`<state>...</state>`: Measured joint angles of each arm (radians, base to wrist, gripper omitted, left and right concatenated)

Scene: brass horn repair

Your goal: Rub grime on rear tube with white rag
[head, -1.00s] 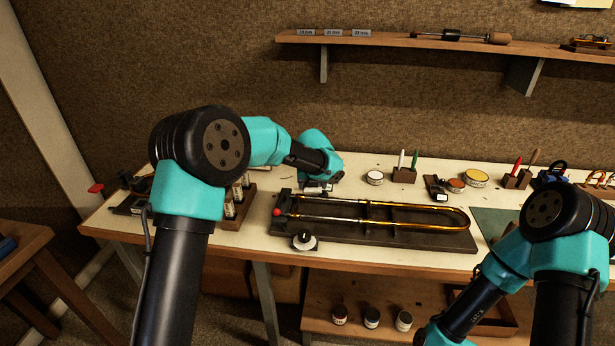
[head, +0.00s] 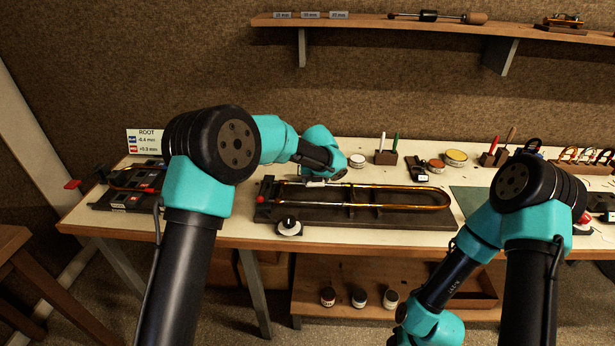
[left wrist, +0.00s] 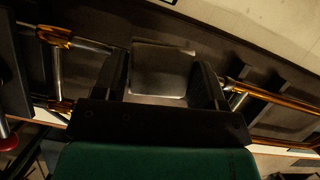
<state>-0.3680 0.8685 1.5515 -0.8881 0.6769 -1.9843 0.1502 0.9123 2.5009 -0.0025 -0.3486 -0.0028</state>
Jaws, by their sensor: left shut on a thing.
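A U-shaped brass slide lies on a dark fixture board (head: 350,220). Its rear tube (head: 385,187) runs along the board's far side and also shows in the left wrist view (left wrist: 264,94). My left gripper (head: 318,180) is shut on the white rag (head: 314,184), which looks like a grey pad (left wrist: 160,72) between the fingers (left wrist: 158,85) in the left wrist view. The rag is over the rear tube toward its left part and hides that stretch. I cannot tell whether it touches, and no grime is clear. My right arm enters at the right; its gripper is out of view.
A round white-topped knob (head: 289,227) is at the board's front left. Behind are a small tin (head: 357,160) and a pen block (head: 386,157). A rack (head: 128,189) stands at the left, a green mat (head: 474,200) at the right. A shelf (head: 430,27) hangs above.

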